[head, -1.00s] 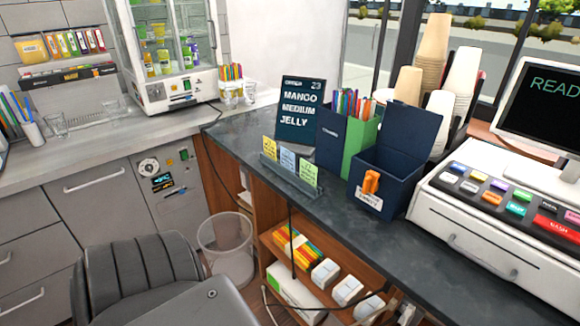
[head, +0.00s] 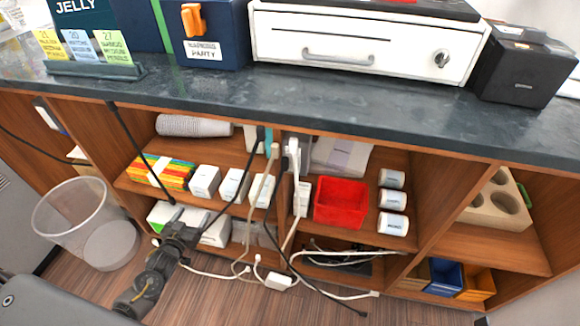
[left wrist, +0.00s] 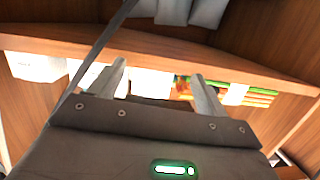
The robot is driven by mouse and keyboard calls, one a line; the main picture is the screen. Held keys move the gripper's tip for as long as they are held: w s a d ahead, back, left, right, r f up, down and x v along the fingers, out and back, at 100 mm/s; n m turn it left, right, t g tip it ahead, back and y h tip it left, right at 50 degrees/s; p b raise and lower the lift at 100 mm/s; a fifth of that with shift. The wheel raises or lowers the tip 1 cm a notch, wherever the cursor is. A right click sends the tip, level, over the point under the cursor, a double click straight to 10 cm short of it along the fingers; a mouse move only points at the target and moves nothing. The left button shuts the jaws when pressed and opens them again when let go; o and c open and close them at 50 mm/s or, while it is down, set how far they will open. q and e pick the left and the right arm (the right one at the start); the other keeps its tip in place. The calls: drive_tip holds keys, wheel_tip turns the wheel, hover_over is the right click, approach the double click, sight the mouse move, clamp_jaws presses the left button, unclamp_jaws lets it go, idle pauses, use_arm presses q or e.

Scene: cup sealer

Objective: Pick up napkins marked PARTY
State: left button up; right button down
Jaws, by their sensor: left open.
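A dark blue box (head: 222,22) on the counter has a white label reading PARTY, with NAPKINS seemingly above it, and an orange clip (head: 192,20). On the shelf below, a stack of red, yellow and green sheets with a white band (head: 162,172) lies left of several white packs (head: 205,181); their markings are too small to read. My left gripper (head: 182,228) is below and in front of that shelf, apart from the stack. In the left wrist view its fingers (left wrist: 161,82) are open and empty, with the striped stack (left wrist: 262,97) behind on the right. My right gripper is not in view.
The dark counter edge (head: 300,137) overhangs the shelves. Black and white cables hang before the middle shelves. A wire bin (head: 72,210) stands left. A red bin (head: 340,203) and white cans (head: 392,200) sit on the right shelf.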

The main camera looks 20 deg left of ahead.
sight(198, 190)
use_arm(q)
drive_tip(key=r, duration=0.1)
drive_tip(key=w+r+t+b, duration=0.1)
drive_tip(key=r, duration=0.1)
drive_tip(key=w+r+t, duration=0.1)
drive_tip(key=shift+w+a+r+b, duration=0.2)
drive_tip(key=shift+w+r+b, duration=0.05)
drive_tip(key=shift+r+b, duration=0.15)
drive_tip(key=w, duration=0.4)
drive_tip(key=shift+w+a+b, duration=0.1)
drive_tip(key=shift+w+b, duration=0.15)
drive_tip(key=shift+b, duration=0.15)
drive_tip(key=shift+w+b, duration=0.55)
drive_tip(key=shift+w, duration=2.55)
drive_tip(key=c, duration=0.8)
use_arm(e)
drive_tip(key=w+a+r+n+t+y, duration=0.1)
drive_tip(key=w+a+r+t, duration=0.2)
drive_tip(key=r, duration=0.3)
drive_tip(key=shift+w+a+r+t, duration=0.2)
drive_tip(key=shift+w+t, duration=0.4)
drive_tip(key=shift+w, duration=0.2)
use_arm(q)
drive_tip(key=shift+r, duration=0.1)
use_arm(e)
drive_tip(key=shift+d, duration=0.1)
